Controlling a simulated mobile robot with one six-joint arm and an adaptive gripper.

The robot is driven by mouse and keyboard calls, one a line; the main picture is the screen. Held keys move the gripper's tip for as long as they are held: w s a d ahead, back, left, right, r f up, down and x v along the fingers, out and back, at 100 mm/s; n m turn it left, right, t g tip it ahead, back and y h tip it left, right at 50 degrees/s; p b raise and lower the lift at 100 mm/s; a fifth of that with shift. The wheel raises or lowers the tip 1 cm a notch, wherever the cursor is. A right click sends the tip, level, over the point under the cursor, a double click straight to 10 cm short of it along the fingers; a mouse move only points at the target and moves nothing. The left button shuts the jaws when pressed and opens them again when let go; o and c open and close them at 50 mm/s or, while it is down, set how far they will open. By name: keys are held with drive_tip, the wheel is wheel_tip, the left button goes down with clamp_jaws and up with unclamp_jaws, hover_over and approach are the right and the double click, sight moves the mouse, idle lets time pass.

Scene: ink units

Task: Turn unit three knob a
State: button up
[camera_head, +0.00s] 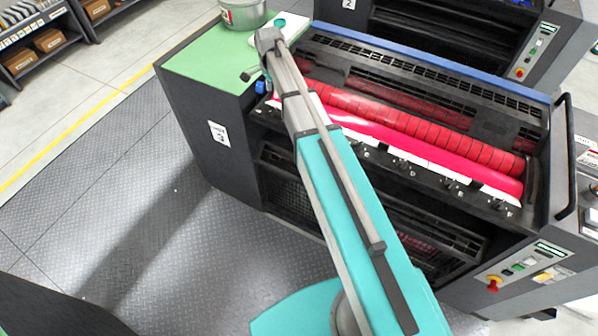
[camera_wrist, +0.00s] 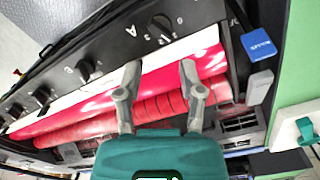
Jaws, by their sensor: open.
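In the wrist view, knob A (camera_wrist: 162,27) is a round dark knob with tick marks, beside a white letter A on the black panel (camera_wrist: 125,42). My gripper (camera_wrist: 160,72) is open and empty, its two grey fingers apart over the pink roller area, with knob A beyond and between the fingertips. In the head view my gripper (camera_head: 253,74) is at the unit's left end; knob A cannot be made out there.
More knobs (camera_wrist: 88,69) run along the panel to the left. A blue block (camera_wrist: 257,40) and a grey block (camera_wrist: 260,82) sit to the right. Red rollers (camera_head: 420,125) lie along the unit. A metal pot (camera_head: 243,14) stands on the green top (camera_head: 205,60). Another unit stands behind.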

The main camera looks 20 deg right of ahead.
drive_tip(key=shift+r+p, duration=2.4)
drive_tip(key=shift+r, duration=0.3)
drive_tip(key=s+f+n+b, duration=0.7)
drive_tip(key=s+f+b, duration=0.3)
drive_tip(key=s, duration=0.3)
drive_tip(key=s+d+f+n+b, duration=0.1)
drive_tip(key=s+f+n+b, duration=0.6)
drive_tip(key=s+f+b, duration=0.4)
drive_tip(key=shift+s+d+f, duration=0.2)
drive_tip(key=shift+s+d, duration=0.1)
drive_tip(key=shift+s, duration=0.7)
wheel_tip(320, 180, up, 21)
drive_tip(key=m+p, duration=0.4)
drive_tip(key=p, duration=1.7)
hover_over(275, 110)
drive_tip(key=shift+f+b, duration=0.25)
drive_tip(key=shift+b, duration=0.25)
wheel_tip(275, 110, down, 13)
drive_tip(key=b, duration=1.3)
drive_tip(key=shift+f, duration=0.2)
